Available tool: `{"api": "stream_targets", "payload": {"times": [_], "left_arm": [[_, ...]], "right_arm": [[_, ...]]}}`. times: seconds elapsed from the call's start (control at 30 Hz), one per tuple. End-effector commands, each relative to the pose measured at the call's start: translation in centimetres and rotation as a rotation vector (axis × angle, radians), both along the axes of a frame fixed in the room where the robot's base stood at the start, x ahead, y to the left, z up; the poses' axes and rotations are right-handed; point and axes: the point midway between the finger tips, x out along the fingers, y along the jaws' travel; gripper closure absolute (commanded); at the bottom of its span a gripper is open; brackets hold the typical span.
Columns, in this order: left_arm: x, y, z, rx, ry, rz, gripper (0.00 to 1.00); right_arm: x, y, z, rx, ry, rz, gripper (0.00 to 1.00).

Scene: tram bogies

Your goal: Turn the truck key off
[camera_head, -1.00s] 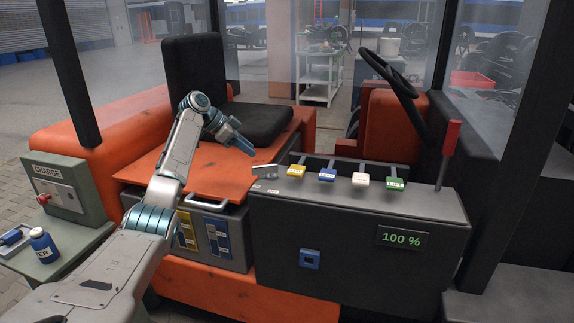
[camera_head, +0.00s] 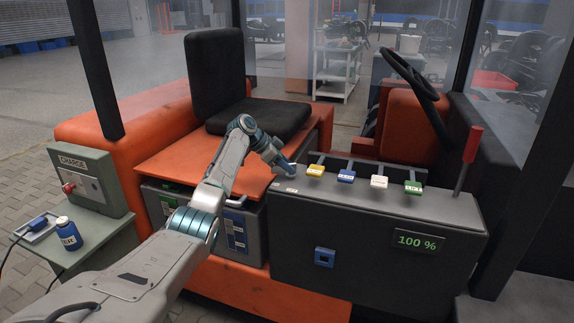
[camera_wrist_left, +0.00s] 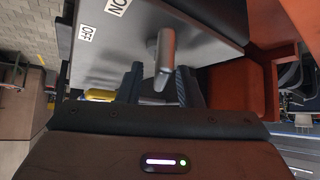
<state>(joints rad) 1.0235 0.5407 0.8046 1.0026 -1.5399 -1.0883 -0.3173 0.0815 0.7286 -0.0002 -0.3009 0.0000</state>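The truck key is a grey metal lever (camera_wrist_left: 165,55) on the dark console (camera_head: 375,240). Beside it in the left wrist view are an ON label (camera_wrist_left: 117,5) and an OFF label (camera_wrist_left: 86,32). My left gripper (camera_head: 287,168) is at the console's left top corner, where it hides the key in the head view. In the left wrist view its two fingers (camera_wrist_left: 160,88) stand apart, with the key's near end between them and a gap showing. Whether a finger touches the key I cannot tell. My right gripper is not in view.
Yellow (camera_head: 316,170), blue (camera_head: 346,176), white (camera_head: 379,182) and green (camera_head: 413,187) levers line the console top, right of the gripper. A red-handled lever (camera_head: 472,145) stands at its right end. A black seat (camera_head: 258,118) is behind.

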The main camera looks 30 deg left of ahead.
Motion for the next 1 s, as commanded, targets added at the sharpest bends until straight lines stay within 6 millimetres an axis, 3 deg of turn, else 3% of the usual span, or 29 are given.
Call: {"api": "stream_targets", "payload": {"times": [0.03,0.2,0.53,0.63,1.0], "left_arm": [[0.0,0.0,0.0,0.000,0.000,0.000,0.67],[0.0,0.0,0.0,0.000,0.000,0.000,1.00],[0.0,0.0,0.1,0.001,-0.001,0.021,1.00],[-0.1,-0.1,0.1,0.001,0.000,0.053,1.00],[-0.4,-0.4,0.5,0.002,-0.001,0.324,1.00]], "right_arm": [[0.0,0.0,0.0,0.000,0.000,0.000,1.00],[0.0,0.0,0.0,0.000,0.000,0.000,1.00],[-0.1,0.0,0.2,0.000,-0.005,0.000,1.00],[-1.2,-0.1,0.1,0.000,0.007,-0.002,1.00],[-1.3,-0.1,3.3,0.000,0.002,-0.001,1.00]]}}
